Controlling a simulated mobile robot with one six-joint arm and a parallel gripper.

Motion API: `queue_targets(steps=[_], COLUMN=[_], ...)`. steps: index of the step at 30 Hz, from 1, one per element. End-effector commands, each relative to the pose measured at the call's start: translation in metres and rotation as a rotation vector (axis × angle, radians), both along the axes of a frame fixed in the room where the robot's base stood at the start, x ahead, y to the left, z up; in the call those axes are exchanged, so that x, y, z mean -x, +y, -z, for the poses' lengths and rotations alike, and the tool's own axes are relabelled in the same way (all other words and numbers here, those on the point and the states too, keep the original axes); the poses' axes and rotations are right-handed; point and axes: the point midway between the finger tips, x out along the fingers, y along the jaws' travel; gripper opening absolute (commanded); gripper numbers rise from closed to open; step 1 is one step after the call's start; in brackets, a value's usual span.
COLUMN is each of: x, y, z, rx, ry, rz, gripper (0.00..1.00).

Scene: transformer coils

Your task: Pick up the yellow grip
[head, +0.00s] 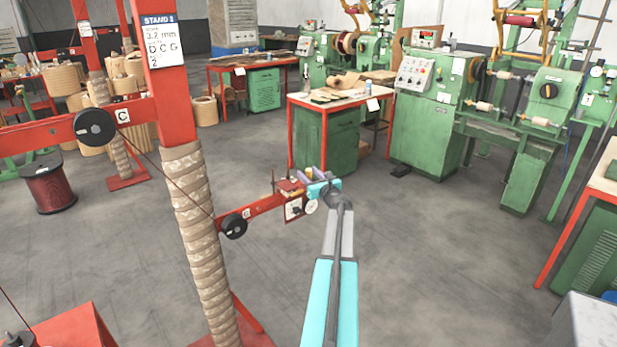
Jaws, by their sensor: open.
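My gripper (311,175) is at the far end of my arm, beside the outer end of a red horizontal arm (264,206) on the stand. Its two purple-grey fingers are small in the head view and open. A small yellow-orange patch (309,171), which looks like the yellow grip, shows between or just behind the fingers. I cannot tell whether the fingers touch it. My gripper's body and wrist hide part of this area. A small dark red block (290,187) sits on the red arm just left of the fingers.
A red post with a wrapped column (190,220) stands at the left, carrying black pulleys (95,127). A wire spool (48,185) stands further left. A green cabinet table (325,140) and green winding machines (440,110) stand behind. The grey floor (430,260) at right is clear.

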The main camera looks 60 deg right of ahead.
Motion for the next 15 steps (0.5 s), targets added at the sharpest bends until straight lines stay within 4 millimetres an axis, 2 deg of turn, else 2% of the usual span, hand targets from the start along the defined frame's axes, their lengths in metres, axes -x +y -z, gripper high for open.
queue_targets(steps=[9,11,15], x=[-0.0001,-0.0001,-0.0002], y=[0.0002,0.0002,0.0003], z=[0.0,-0.0001,-0.0001], rx=[0.0,0.0,0.0], ry=[0.0,0.0,0.0], rz=[0.0,0.0,-0.001], gripper=[0.43,0.34,0.11])
